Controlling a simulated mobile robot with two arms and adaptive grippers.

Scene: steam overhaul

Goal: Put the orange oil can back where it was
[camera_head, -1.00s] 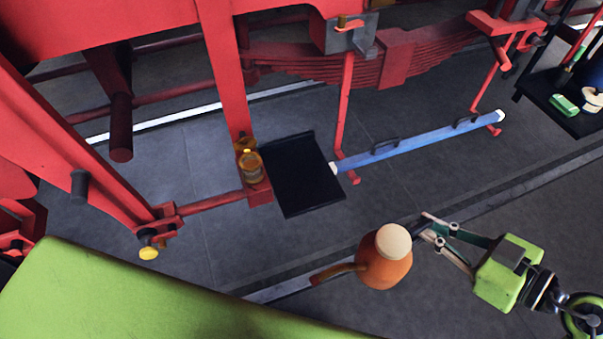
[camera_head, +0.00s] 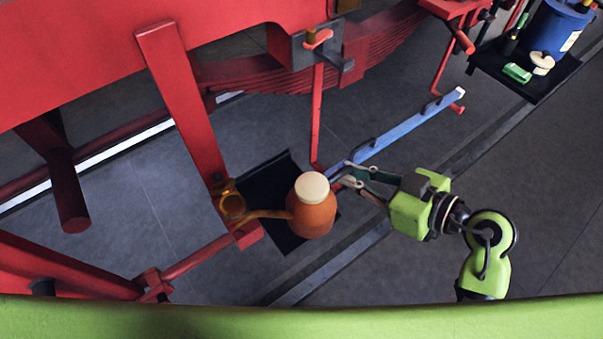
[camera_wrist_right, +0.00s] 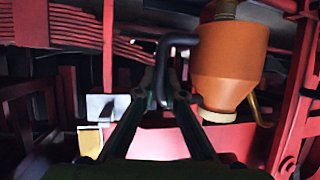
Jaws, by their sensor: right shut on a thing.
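The orange oil can (camera_head: 312,212), with a cream cap and a long thin spout, is in the middle of the head view. My right gripper (camera_head: 343,178) is shut on its handle from the right side. In the right wrist view the can (camera_wrist_right: 230,65) hangs to the right of my gripper (camera_wrist_right: 166,92), with the dark handle at the fingertips and the cream cap lowest in the picture. The can overlaps a black plate (camera_head: 262,190) in the head view. Its spout points left and its tip overlaps a brass cup (camera_head: 229,204); contact cannot be told. My left gripper is not in view.
A red upright bar (camera_head: 185,105) stands beside the brass cup. A blue bar (camera_head: 410,130) runs behind my gripper. A black tray (camera_head: 540,85) at the upper right holds a blue bucket (camera_head: 556,28), a green brush-like block (camera_head: 517,73) and other items. Grey floor lies between.

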